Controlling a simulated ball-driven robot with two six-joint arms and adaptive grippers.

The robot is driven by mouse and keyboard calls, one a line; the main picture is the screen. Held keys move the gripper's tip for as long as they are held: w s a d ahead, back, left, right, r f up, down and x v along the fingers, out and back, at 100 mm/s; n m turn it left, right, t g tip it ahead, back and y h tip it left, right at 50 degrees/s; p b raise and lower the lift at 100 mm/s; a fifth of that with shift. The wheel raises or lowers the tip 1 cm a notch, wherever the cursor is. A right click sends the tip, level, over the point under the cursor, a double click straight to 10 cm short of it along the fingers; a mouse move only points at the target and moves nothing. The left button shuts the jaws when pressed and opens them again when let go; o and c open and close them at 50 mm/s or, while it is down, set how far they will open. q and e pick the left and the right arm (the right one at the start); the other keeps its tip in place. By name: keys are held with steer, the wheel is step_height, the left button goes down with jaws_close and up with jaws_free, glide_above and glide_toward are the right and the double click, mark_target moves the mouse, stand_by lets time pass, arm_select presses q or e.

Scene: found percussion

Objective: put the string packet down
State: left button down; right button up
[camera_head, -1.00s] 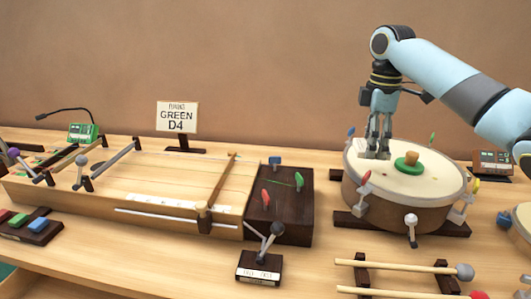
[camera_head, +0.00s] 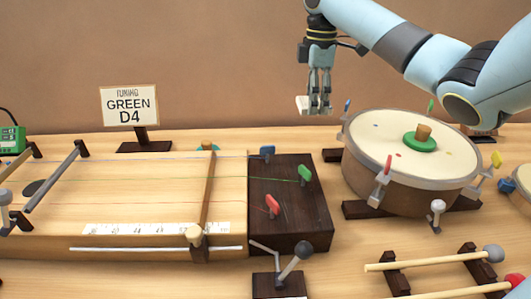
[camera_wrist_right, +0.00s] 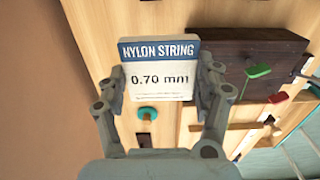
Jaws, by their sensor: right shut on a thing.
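The string packet is a small white card with a blue "NYLON STRING" band, marked "0.70 mm". It shows upright and face-on in the right wrist view (camera_wrist_right: 158,78) and small and pale in the head view (camera_head: 310,104). My right gripper (camera_head: 319,108) is shut on it, with one finger on each side edge. The gripper points down and holds the packet in the air, left of the drum (camera_head: 385,190) and behind the dark block of the string board. My left gripper is not in view.
The string board (camera_head: 120,215) has a dark end block (camera_head: 290,225) with coloured tuning keys. A "GREEN D4" sign (camera_head: 130,107) stands behind it. Mallets (camera_head: 425,262) lie in front. Bare table shows between block and drum.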

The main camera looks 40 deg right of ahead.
steer(key=shift+s+f, duration=0.25)
steer(key=shift+f, duration=0.15)
step_height(320, 180, down, 2)
steer(key=shift+w+f+b, duration=0.1)
steer(key=shift+w+b, duration=0.05)
steer(key=shift+b, duration=0.95)
steer(key=w+a+f+b, duration=0.1)
steer(key=w+f+b, duration=0.1)
steer(key=w+f, duration=0.1)
steer(key=w+a+f+b, duration=0.1)
steer(key=w+f, duration=0.2)
steer(key=w, duration=0.1)
steer(key=w+a+f+b, duration=0.2)
steer(key=w+f, duration=0.1)
steer(key=shift+w+a+f+b, duration=0.1)
steer(key=shift+w+f+b, duration=0.2)
steer(key=shift+w+b, duration=0.1)
arm_select(q)
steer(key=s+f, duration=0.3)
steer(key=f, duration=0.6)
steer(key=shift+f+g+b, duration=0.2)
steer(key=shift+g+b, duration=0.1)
steer(key=shift+b, duration=0.15)
arm_select(e)
steer(key=shift+f, duration=1.9)
steer(key=shift+f, duration=0.15)
steer(key=o, duration=1)
steer(key=shift+c, duration=0.2)
